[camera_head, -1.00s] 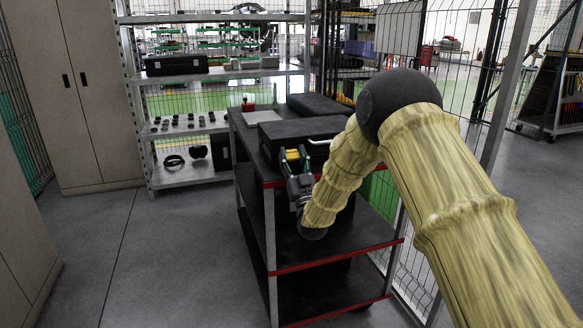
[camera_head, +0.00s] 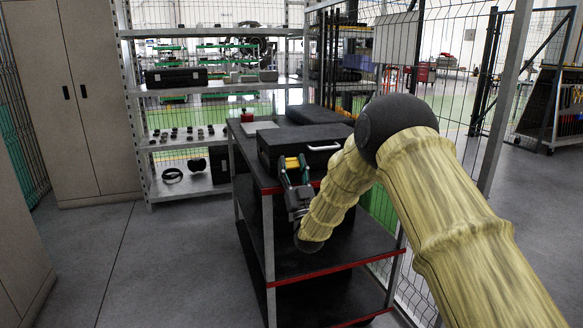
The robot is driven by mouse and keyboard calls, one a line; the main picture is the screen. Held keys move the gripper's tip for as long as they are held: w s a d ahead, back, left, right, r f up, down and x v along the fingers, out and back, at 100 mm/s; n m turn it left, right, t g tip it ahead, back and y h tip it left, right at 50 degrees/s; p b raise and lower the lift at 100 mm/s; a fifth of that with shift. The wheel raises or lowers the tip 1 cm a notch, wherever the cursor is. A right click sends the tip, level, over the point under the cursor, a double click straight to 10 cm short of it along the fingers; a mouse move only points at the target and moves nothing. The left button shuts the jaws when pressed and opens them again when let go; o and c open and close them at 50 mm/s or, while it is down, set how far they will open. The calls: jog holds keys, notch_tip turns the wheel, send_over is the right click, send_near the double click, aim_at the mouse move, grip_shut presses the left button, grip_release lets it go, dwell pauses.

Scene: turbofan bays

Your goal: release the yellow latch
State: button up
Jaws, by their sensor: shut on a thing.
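A black case (camera_head: 270,146) with a pale handle (camera_head: 324,148) lies on top of a dark cart (camera_head: 247,160). The yellow latch (camera_head: 291,163) shows at the case's front, between my fingertips. My gripper (camera_head: 292,168) is shut on the latch, with its dark fingers on either side of it. The lower part of the latch and the case front behind the fingers are hidden.
The cart has red-edged shelves (camera_head: 335,270). A red-topped container (camera_head: 247,115) and a flat black case (camera_head: 312,109) stand farther back on it. A shelf rack (camera_head: 205,88) is behind. Wire fencing (camera_head: 455,120) runs along the right. The floor at left is clear.

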jog(key=o, duration=1)
jog(key=shift+o, duration=0.2)
jog(key=v, duration=1.2)
